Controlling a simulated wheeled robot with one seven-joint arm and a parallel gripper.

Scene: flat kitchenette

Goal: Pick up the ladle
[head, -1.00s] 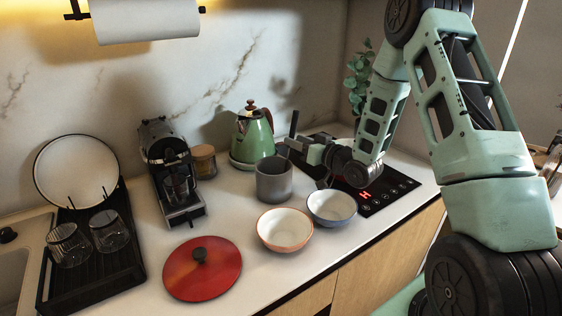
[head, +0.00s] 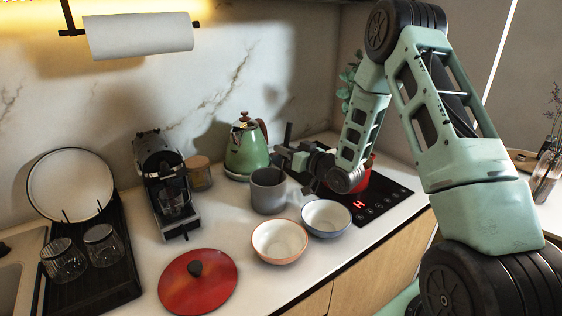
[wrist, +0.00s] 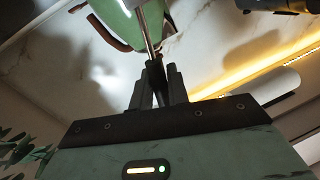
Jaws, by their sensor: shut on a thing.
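My gripper (wrist: 158,90) is shut on the ladle's dark handle (wrist: 156,72) in the wrist view. The ladle's thin metal shaft (wrist: 147,32) runs on from the fingers towards the top of that picture. In the head view my gripper (head: 291,157) is above the counter, right of the green kettle and above and behind the grey canister (head: 268,192). A dark upright piece (head: 288,132) stands at the gripper; I cannot tell whether it is handle or finger. The ladle's bowl does not show clearly in either view.
A green kettle (head: 246,150) stands close left of my gripper. A red pot (head: 364,172) on the black cooktop (head: 388,199) is partly behind my arm. An orange-rimmed bowl (head: 279,241) and a blue-rimmed bowl (head: 326,217) are in front. A red lid (head: 198,283) lies front left.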

